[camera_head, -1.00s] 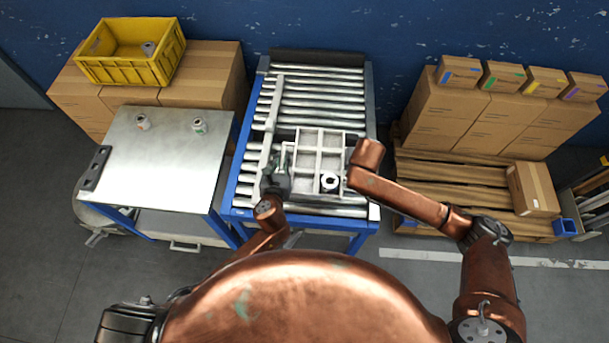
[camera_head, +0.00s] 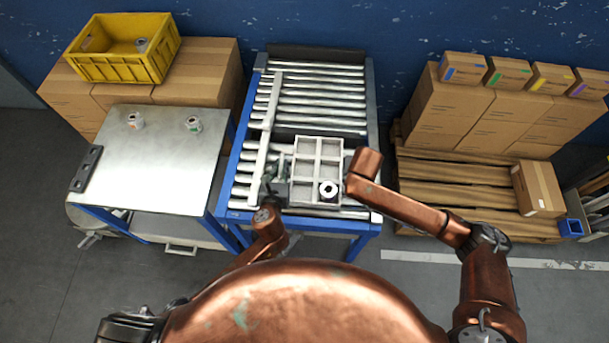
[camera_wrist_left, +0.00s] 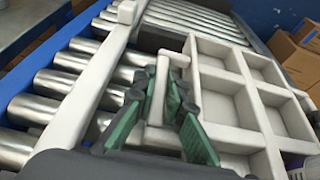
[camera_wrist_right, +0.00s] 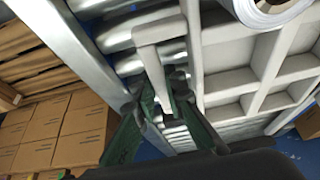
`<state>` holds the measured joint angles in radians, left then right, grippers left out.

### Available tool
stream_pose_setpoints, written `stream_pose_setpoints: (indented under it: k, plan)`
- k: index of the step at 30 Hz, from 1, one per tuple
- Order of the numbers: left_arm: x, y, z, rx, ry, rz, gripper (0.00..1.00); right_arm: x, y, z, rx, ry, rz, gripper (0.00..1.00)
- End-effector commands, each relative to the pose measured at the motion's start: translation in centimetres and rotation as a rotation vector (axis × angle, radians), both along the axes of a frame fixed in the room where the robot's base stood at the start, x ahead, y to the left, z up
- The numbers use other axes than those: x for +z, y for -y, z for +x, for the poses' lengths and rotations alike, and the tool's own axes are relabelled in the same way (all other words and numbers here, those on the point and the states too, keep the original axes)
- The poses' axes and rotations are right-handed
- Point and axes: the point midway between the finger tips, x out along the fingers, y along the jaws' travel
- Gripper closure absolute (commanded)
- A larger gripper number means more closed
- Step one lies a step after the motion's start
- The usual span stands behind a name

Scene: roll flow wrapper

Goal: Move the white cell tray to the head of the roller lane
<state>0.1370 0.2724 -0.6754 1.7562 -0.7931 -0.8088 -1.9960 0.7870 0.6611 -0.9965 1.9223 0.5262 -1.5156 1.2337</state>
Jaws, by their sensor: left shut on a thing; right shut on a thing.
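The white cell tray (camera_head: 318,144) lies over the near part of the roller lane (camera_head: 318,89); whether it touches the rollers I cannot tell. A white roll with a dark core (camera_head: 328,190) sits in its near right cell. My left gripper (camera_head: 281,178) is shut on the tray's left handle, which shows between the green finger pads in the left wrist view (camera_wrist_left: 160,90). My right gripper (camera_wrist_right: 160,100) is shut on the handle on the other side, seen in the right wrist view (camera_wrist_right: 150,45). In the head view my right arm hides that gripper.
A pale guide rail (camera_head: 266,130) runs along the lane left of the tray. The far rollers are clear. A metal table (camera_head: 150,160) with two small rolls stands left. A yellow crate (camera_head: 125,62) rests on boxes behind it. A pallet (camera_head: 455,185) with cartons stands right.

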Motion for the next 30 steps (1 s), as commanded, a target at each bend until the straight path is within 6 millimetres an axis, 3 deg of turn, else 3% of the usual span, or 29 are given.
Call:
stream_pose_setpoints:
  k: [4, 5, 12, 23, 30]
  plan:
    - [-1.5, -0.2, 0.0, 0.004, -0.008, 0.003, 1.00, -1.5, 0.2, 0.0, -0.003, -0.007, -0.004, 1.00]
    - [-1.2, -0.3, 0.0, 0.004, -0.008, 0.003, 0.87, -1.2, 0.2, 0.0, -0.003, -0.007, -0.004, 0.87]
    - [-1.0, -0.1, 0.0, 0.003, -0.006, 0.001, 0.71, -1.0, 0.1, 0.0, -0.002, -0.005, -0.001, 0.72]
    - [-0.8, -0.1, -0.7, 0.001, -0.006, 0.000, 0.71, -1.0, 0.0, 0.0, 0.000, -0.005, -0.001, 0.72]
    - [0.8, -0.2, -4.6, 0.001, -0.006, 0.001, 0.71, -1.0, 0.0, 0.0, 0.000, -0.005, 0.000, 0.72]
